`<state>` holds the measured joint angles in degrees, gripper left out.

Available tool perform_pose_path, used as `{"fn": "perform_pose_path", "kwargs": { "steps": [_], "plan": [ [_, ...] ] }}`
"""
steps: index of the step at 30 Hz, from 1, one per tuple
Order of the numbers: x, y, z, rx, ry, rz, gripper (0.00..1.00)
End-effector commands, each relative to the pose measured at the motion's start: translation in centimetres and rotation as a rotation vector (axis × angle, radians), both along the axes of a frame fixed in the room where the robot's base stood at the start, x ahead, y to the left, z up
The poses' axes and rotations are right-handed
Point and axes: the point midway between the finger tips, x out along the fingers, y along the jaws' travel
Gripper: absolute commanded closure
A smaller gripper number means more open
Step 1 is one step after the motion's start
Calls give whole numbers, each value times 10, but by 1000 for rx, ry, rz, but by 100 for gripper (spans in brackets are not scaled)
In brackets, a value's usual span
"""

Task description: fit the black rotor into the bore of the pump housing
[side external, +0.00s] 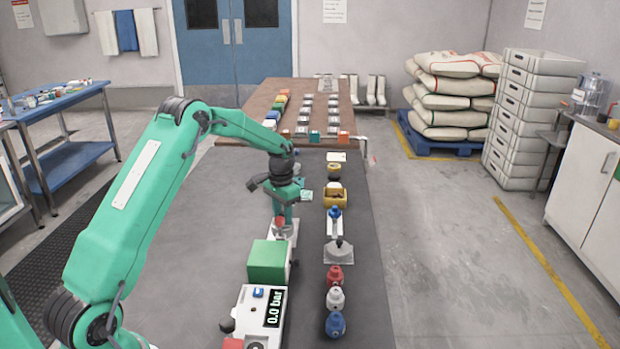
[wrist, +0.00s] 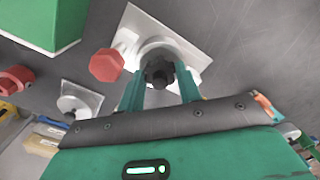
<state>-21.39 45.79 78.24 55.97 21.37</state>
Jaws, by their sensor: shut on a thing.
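My gripper (wrist: 159,82) is shut on the black rotor (wrist: 158,71), a dark lobed piece between its two teal fingertips in the wrist view. The white pump housing (wrist: 192,52) is a round body on a square plate, directly behind the rotor in that view. The rotor overlaps the housing's near rim; its depth in the bore cannot be told. A red hexagonal piece (wrist: 106,65) is at the housing's left side. In the side view my gripper (side external: 286,217) points down over the housing (side external: 292,231), and the rotor is hidden.
A green block (side external: 268,262) stands just in front of the housing, with a white "0.0 bar" gauge box (side external: 250,305) nearer. A row with a grey-white bracket (side external: 338,255), red piece (side external: 334,276) and blue piece (side external: 335,324) stands at right. The mat left of the housing is clear.

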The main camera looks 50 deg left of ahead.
Motion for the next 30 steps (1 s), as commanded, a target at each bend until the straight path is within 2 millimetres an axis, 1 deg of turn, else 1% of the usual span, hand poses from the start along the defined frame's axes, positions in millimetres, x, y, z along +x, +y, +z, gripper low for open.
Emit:
{"fn": "perform_pose_path", "kwargs": {
  "steps": [19, 20, 21, 23, 24, 28, 29, 30],
  "plan": [
    [0, 0, -5, 0, 0, 0, 88],
    [0, 0, -5, 0, 0, 0, 62],
    [0, 0, -5, 0, 0, 0, 54],
    [0, 0, -5, 0, 0, 0, 42],
    [0, 0, -5, 0, 0, 0, 40],
    [0, 0, -5, -1, 1, -1, 40],
    [0, -1, -6, -1, 2, -1, 36],
    [0, -1, -6, -1, 2, -1, 29]
  ]
}}
